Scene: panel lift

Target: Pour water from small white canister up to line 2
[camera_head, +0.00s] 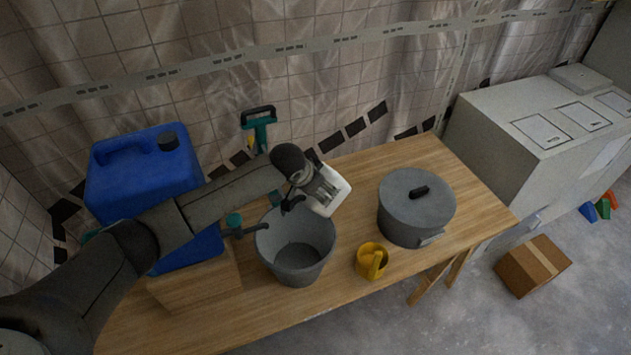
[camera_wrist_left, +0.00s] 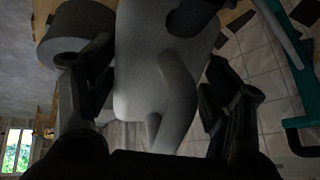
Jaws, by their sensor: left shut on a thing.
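The small white canister (camera_head: 329,197) is held by my left gripper (camera_head: 306,187) above the table, at the upper right of the grey bucket. It looks tilted. In the left wrist view the canister (camera_wrist_left: 150,70) with its handle fills the middle, between the fingers of my left gripper (camera_wrist_left: 155,105). The grey bucket (camera_head: 290,262) stands open on the table, its inside grey. I cannot make out line marks or water in it. My right gripper is not in view.
A blue canister (camera_head: 140,180) with a tap stands on a wooden block (camera_head: 195,287) at the left. A yellow mug (camera_head: 371,262) and a lidded grey pot (camera_head: 415,208) stand right of the bucket on the wooden table (camera_head: 470,225). A teal-handled tool (camera_head: 259,128) is behind.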

